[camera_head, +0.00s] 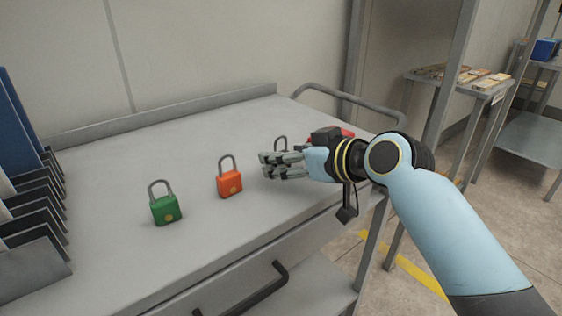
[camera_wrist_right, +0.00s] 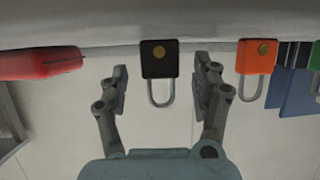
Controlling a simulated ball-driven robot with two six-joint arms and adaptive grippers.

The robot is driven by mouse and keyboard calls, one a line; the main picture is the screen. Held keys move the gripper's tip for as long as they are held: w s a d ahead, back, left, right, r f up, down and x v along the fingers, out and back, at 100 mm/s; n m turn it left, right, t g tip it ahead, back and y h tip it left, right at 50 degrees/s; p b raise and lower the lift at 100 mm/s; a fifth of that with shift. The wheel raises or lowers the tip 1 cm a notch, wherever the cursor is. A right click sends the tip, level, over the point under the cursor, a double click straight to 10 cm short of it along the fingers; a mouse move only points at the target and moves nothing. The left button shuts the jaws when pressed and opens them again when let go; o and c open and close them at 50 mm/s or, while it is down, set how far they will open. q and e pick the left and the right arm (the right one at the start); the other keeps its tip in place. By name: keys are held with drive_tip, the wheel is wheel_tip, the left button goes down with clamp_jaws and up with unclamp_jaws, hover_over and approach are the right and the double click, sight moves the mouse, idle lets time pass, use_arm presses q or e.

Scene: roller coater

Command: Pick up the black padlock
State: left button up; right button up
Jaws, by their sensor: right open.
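The black padlock (camera_wrist_right: 159,59) shows in the right wrist view, between the two open fingers of my right gripper (camera_wrist_right: 160,85); I see clear gaps on both sides of it. In the head view only its grey shackle (camera_head: 280,142) shows; my right gripper (camera_head: 272,166) hides its body. An orange padlock (camera_head: 230,183) stands on the tabletop to the left of the gripper. A green padlock (camera_head: 166,209) stands further left. My left gripper is not in view.
The grey tabletop (camera_head: 120,160) is clear around the padlocks. A red object (camera_wrist_right: 40,62) lies on the other side of the black padlock from the orange one. A grey rack (camera_head: 40,225) with blue items stands at the left edge. A drawer handle (camera_head: 262,285) sits at the front.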

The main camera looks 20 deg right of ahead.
drive_tip(key=shift+x, duration=1.05)
drive_tip(key=shift+c, duration=0.2)
drive_tip(key=c, duration=1.3)
drive_tip(key=shift+r, duration=0.1)
